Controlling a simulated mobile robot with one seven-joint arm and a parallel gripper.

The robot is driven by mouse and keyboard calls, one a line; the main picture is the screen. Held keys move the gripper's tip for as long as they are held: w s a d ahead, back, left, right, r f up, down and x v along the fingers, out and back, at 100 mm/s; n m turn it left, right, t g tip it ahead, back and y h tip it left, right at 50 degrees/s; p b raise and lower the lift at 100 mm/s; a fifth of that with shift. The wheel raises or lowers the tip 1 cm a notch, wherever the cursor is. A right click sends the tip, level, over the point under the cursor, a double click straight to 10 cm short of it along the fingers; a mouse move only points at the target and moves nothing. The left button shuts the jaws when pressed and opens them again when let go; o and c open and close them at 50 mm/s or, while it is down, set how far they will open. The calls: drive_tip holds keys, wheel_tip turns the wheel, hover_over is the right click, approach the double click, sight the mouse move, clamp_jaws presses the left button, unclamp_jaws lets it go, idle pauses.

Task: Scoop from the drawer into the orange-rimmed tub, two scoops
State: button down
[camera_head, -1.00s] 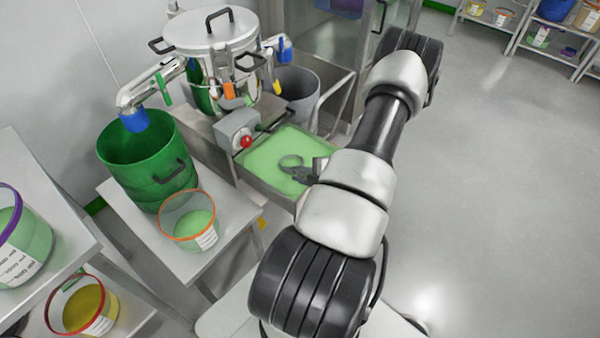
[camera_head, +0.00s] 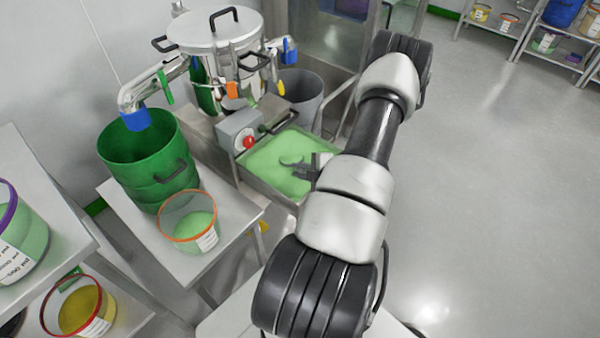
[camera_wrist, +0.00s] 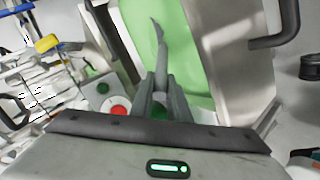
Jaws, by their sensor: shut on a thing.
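The open drawer (camera_head: 258,182) holds light green powder (camera_head: 270,153). My gripper (camera_head: 309,170) is over the drawer's right part, shut on a dark grey scoop (camera_head: 291,162). The scoop's head is low at the powder and may be partly sunk in it; whether it carries powder I cannot tell. In the wrist view the fingers (camera_wrist: 160,97) point at the scoop (camera_wrist: 162,45), with the powder (camera_wrist: 185,50) behind. The clear orange-rimmed tub (camera_head: 165,235) stands on a bench left of the drawer, with green powder inside.
A green bucket (camera_head: 150,165) stands behind the tub on the bench (camera_head: 135,205). A control box with a red button (camera_head: 249,143) sits at the drawer's left edge. A steel vessel (camera_head: 215,40) and a grey bin (camera_head: 300,92) stand behind. Floor at right is clear.

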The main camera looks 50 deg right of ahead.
drive_tip(key=shift+s+a+r+p, duration=0.1)
drive_tip(key=shift+s+r+p, duration=0.1)
drive_tip(key=shift+r+p, duration=0.35)
drive_tip(key=shift+s+a+r+p, duration=0.15)
drive_tip(key=shift+r+p, duration=0.15)
drive_tip(key=shift+r, duration=0.45)
wheel_tip(320, 180, up, 7)
drive_tip(key=s+a+t+p, duration=0.1)
drive_tip(key=s+t+p, duration=0.1)
drive_tip(key=shift+s+h, duration=0.15)
drive_tip(key=shift+h, duration=0.25)
drive_tip(key=shift+a+p, duration=0.1)
drive_tip(key=shift+p, duration=0.25)
